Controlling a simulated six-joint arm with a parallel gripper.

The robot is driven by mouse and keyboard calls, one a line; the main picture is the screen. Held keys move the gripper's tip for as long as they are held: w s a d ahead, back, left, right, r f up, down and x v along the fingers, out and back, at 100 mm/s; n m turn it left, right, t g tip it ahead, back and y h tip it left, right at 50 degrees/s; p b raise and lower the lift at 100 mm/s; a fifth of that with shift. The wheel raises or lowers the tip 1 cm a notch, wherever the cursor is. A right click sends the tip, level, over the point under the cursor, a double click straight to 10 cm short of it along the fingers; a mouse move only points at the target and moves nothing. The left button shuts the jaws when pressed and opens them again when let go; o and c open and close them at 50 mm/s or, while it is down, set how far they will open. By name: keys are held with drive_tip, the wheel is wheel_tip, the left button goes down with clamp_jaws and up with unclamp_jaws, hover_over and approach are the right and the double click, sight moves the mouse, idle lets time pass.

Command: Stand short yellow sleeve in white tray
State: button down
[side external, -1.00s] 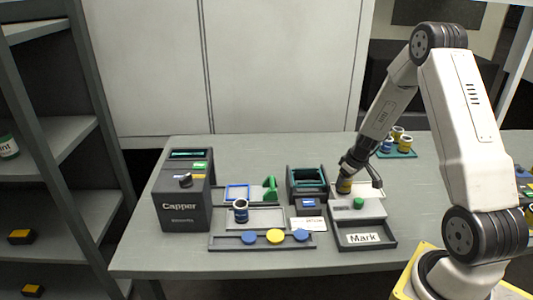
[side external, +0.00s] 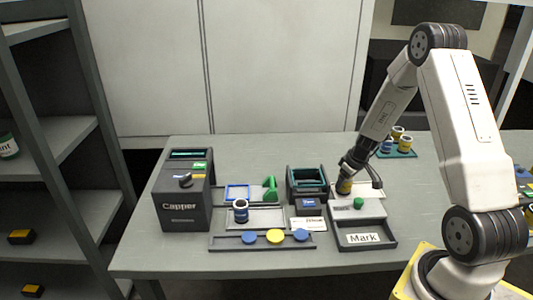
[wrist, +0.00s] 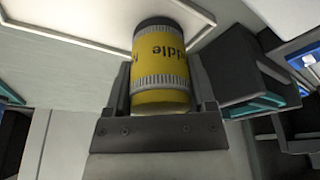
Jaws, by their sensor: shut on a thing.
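My gripper (side external: 347,178) is shut on a short yellow sleeve (side external: 344,187), over the back left of the pale Mark station (side external: 372,210). In the wrist view the sleeve (wrist: 160,72) sits between both fingers, with a yellow band, dark printed letters reading "ddle" in part, and a dark far end. Whether its end touches the surface cannot be told. A pale, low-rimmed tray (side external: 270,217) lies left of centre on the table. A blue-and-white jar (side external: 240,210) stands at its left side.
The black Capper (side external: 182,205) stands at the left. A dark open bin (side external: 307,181) is close left of my gripper. A green knob (side external: 358,203) is in front of it. Lids (side external: 275,236) lie in a front rail. A green mat (side external: 400,153) with several jars is behind.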

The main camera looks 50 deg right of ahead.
idle(0.3)
unclamp_jaws()
drive_tip(key=shift+r, duration=0.1)
drive_tip(key=shift+r, duration=4.35)
drive_tip(key=s+a+r, duration=0.1)
drive_tip(key=s+a, duration=0.2)
drive_tip(key=a, duration=1.1)
drive_tip(key=s+a+r+n, duration=0.1)
drive_tip(key=s+a, duration=0.3)
drive_tip(key=a, duration=1)
drive_tip(key=shift+s+r+n, duration=0.3)
drive_tip(key=shift+r, duration=0.15)
